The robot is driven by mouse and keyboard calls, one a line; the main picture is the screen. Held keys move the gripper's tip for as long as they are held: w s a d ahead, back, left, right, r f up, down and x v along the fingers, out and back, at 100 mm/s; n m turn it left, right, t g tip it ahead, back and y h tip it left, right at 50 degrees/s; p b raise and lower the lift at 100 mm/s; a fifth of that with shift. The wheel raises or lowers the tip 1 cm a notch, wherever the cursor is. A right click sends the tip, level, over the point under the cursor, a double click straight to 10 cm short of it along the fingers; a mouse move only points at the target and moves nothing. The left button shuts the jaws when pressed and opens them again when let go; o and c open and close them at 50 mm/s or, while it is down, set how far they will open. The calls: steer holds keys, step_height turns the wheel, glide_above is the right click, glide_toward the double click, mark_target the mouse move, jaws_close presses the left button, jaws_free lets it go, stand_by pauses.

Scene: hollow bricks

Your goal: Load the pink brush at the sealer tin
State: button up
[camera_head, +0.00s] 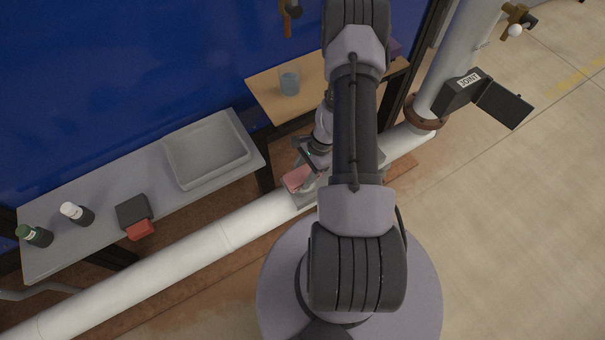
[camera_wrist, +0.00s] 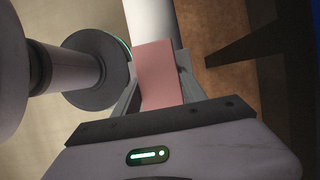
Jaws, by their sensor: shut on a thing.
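My gripper (camera_wrist: 157,88) is shut on the pink brush (camera_wrist: 158,66), which shows as a flat pink block between the two fingers in the wrist view. In the head view the pink brush (camera_head: 297,178) is beside the white pipe (camera_head: 255,222), below my arm; whether it touches the pipe I cannot tell. My arm hides part of my gripper there. No thing is clearly marked as the sealer tin. A blue-grey cup-like container (camera_head: 289,83) stands on the wooden table (camera_head: 262,88), up and left of my gripper.
A grey bench (camera_head: 60,257) at left holds a grey tray (camera_head: 207,154), a black block (camera_head: 132,211) with a red piece (camera_head: 140,229), a green bottle (camera_head: 36,236) and a white-capped bottle (camera_head: 77,214). A JOINT sign box (camera_head: 462,91) is right of my arm. Open floor lies at right.

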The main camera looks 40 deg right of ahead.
mark_target(303, 174)
steer(key=shift+r+p, duration=2.5)
steer(key=shift+r, duration=1.05)
steer(key=shift+f, duration=0.1)
